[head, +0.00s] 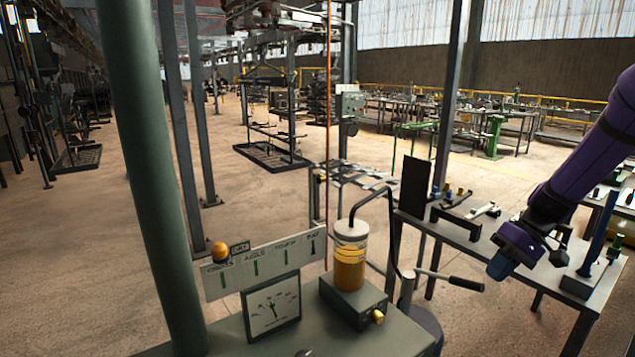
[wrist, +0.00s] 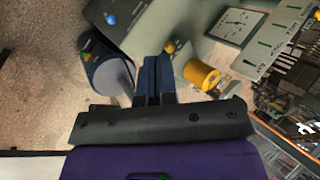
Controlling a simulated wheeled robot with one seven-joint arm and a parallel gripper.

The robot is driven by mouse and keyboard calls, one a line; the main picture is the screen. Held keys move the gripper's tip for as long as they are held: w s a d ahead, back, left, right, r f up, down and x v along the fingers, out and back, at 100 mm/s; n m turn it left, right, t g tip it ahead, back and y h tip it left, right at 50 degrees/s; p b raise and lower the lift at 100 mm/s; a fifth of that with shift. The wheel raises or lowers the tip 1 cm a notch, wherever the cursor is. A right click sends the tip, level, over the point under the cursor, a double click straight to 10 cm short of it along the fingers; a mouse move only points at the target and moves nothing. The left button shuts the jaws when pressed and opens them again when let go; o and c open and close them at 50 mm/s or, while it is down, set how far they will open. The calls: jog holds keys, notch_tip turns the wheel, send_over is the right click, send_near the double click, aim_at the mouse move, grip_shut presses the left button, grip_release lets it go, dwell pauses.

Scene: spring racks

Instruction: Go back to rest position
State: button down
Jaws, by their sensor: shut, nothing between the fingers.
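My gripper (wrist: 153,80) shows in the wrist view with its two dark blue fingers side by side and closed, with nothing between them. In the head view my purple arm comes in from the right edge, and its end, my gripper (head: 500,266), hangs over the front part of a grey work table (head: 468,235). It appears apart from the things there, though the exact gap cannot be told. The fingertips are small and dark in the head view.
A grey console (head: 395,335) with a gauge (head: 271,307), an orange-filled jar (head: 350,262) and a lever (head: 455,280) stands in front. A blue post (head: 598,238) rises from the table near my arm. A green column (head: 155,180) stands left. Open floor lies at left.

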jog(key=s+a+r+t+h, duration=0.1)
jog(key=s+a+r+h, duration=0.15)
jog(key=s+r, duration=0.4)
jog(key=s+a+r+t+h, duration=0.2)
jog(key=s+a+r, duration=0.25)
jog(key=r, duration=0.35)
jog(key=s+r+m+t+h, duration=0.1)
jog(key=s+r+t, duration=0.3)
jog(key=s, duration=0.9)
jog(key=shift+s+a+r+h, duration=0.2)
jog(key=shift+a+r+h, duration=0.15)
jog(key=shift+r+h, duration=0.5)
jog(key=shift+w, duration=0.1)
